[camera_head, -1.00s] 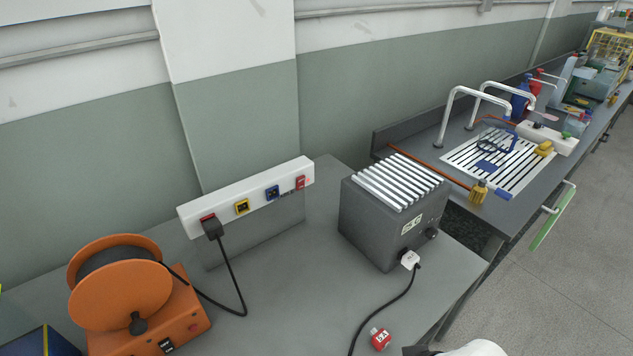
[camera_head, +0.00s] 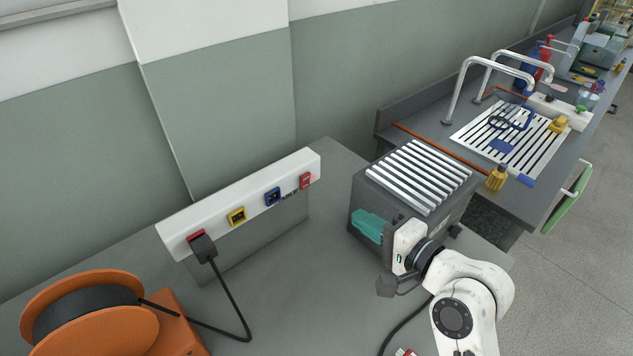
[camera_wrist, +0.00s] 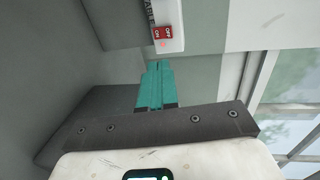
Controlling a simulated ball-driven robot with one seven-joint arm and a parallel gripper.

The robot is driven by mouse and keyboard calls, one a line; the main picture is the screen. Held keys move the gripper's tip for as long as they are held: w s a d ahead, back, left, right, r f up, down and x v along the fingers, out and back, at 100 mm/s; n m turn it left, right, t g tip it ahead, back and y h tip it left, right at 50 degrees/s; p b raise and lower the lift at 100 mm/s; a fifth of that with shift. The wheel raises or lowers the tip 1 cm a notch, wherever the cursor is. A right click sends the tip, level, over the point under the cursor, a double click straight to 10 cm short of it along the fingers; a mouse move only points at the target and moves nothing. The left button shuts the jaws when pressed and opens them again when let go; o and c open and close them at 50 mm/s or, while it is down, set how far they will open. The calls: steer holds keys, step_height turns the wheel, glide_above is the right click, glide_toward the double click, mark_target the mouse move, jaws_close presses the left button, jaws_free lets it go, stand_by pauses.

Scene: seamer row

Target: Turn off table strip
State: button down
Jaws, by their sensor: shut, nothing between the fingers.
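The table strip (camera_head: 290,176) is a long white power strip on a grey stand at the back of the table. Its red switch (camera_head: 306,181) is at the right end, with a red light beside it. In the wrist view the red switch (camera_wrist: 162,33) shows ON and OFF markings and a glowing red spot just below. A black plug sits in the strip's left socket. My gripper (camera_head: 369,226) has teal fingers, shut and empty, in front of the grey box and apart from the strip. In the wrist view the fingers (camera_wrist: 156,72) point toward the switch end.
A dark grey box with a ribbed metal top (camera_head: 416,177) stands close behind my gripper. An orange cable reel (camera_head: 95,325) is at the front left, its black cable running to the strip. The table between reel and box is mostly clear.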

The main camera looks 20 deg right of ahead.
steer(key=p, duration=0.2)
glide_toward(305, 179)
steer(key=x, duration=0.5)
steer(key=shift+w+f, duration=0.15)
steer(key=shift+f, duration=0.3)
steer(key=shift+w+a, duration=0.2)
steer(key=shift+w, duration=0.4)
steer(key=shift+w+a+r+p, duration=0.1)
steer(key=shift+w+r+p, duration=0.15)
steer(key=shift+p, duration=0.35)
steer(key=shift+f, duration=0.15)
